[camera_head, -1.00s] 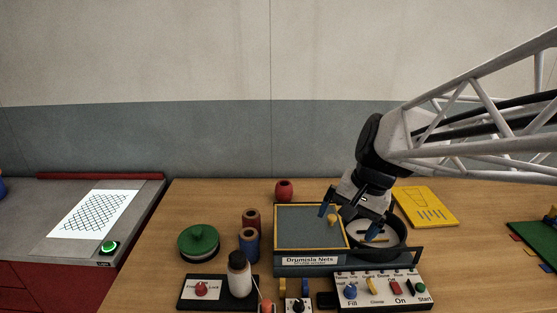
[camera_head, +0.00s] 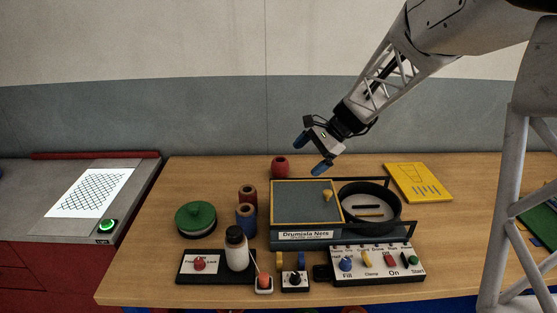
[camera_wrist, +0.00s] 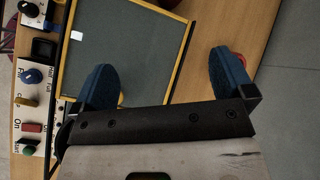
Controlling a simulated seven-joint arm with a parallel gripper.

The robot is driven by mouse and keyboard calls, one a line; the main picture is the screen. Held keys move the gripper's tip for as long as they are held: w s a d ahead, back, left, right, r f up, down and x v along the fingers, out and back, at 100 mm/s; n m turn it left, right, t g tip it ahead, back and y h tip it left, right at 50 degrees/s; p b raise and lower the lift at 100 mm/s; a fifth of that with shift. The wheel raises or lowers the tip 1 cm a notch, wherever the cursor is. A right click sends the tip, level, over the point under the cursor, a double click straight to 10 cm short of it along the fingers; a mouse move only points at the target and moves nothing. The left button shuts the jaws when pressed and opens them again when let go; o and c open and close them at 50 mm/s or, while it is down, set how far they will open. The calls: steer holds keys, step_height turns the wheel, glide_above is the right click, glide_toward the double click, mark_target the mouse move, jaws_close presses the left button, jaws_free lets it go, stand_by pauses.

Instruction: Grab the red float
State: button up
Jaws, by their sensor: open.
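The red float (camera_head: 280,166) is a small rounded red body standing on the wooden table, behind the Drumisla Nets box. My gripper (camera_head: 311,153) is open and empty, in the air to the right of the float and above the back of the box. Its two blue fingers are spread apart and touch nothing. In the wrist view my gripper (camera_wrist: 162,65) spans the box's grey panel; a bit of red shows behind the right finger, mostly hidden, and may be the float.
The box (camera_head: 305,237) with a black round pan (camera_head: 397,208) stands in front. Brown (camera_head: 248,194) and blue (camera_head: 246,217) spools and a green-lidded round container (camera_head: 195,220) stand left. A control panel (camera_head: 377,265) is at the front; a yellow board (camera_head: 418,182) lies right.

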steer(key=w+f+m+y, duration=0.35)
steer(key=w+f, duration=0.35)
steer(key=w, duration=0.5)
steer(key=m+t+y, duration=0.2)
steer(key=m, duration=0.3)
glide_toward(280, 164)
steer(key=shift+n, duration=0.25)
steer(key=w, duration=0.1)
steer(key=w+a+f, duration=0.2)
steer(key=shift+w+f, duration=0.15)
steer(key=shift+f, duration=0.05)
steer(key=shift+x, duration=1.25)
steer(key=shift+s+x, duration=0.2)
steer(key=shift+x, duration=2.4)
